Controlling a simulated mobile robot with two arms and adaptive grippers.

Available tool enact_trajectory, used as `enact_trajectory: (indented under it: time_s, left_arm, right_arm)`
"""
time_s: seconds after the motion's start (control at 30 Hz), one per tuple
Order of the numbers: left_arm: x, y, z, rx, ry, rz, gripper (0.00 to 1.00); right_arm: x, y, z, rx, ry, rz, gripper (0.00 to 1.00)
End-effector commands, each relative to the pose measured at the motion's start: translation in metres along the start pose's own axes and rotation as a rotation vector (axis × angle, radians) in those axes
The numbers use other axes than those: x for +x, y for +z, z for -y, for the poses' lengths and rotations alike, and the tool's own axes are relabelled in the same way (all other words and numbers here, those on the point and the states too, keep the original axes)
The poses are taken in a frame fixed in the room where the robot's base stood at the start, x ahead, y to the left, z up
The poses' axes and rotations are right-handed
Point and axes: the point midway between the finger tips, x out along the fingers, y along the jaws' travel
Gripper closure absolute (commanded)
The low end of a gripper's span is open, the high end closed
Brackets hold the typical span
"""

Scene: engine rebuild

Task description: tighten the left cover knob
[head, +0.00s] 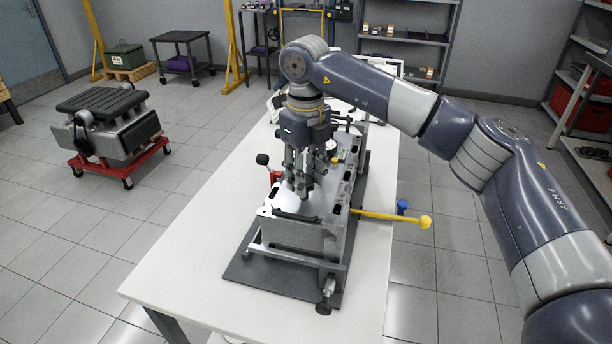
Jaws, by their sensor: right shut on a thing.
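The engine block (292,234) stands in a grey metal frame on the table, with a flat light cover on its top. My right gripper (301,188) points straight down at the cover from above. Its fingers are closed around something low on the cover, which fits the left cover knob. The knob itself is hidden between the fingers, so I cannot see how far it is turned. My left gripper is out of view.
The engine's frame rests on a dark mat (262,281) on the white table (182,264). A yellow-handled bar (388,216) sticks out to the right, near a blue knob (402,206). A black-knobbed lever (262,159) stands at left. The table's left front is clear.

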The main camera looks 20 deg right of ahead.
Motion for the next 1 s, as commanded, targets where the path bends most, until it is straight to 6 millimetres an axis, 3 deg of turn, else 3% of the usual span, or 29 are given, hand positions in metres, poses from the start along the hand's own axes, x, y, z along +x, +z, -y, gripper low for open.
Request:
enact_trajectory:
  time_s: [0.4, 1.0]
  left_arm:
    - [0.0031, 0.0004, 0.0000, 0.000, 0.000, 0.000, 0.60]
    - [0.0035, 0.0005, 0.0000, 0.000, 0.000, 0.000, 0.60]
  right_arm:
    - [-0.0007, 0.0006, -0.0008, 0.232, -0.001, 0.002, 0.88]
    - [-0.0009, 0.0006, -0.0009, 0.283, 0.000, 0.002, 0.88]
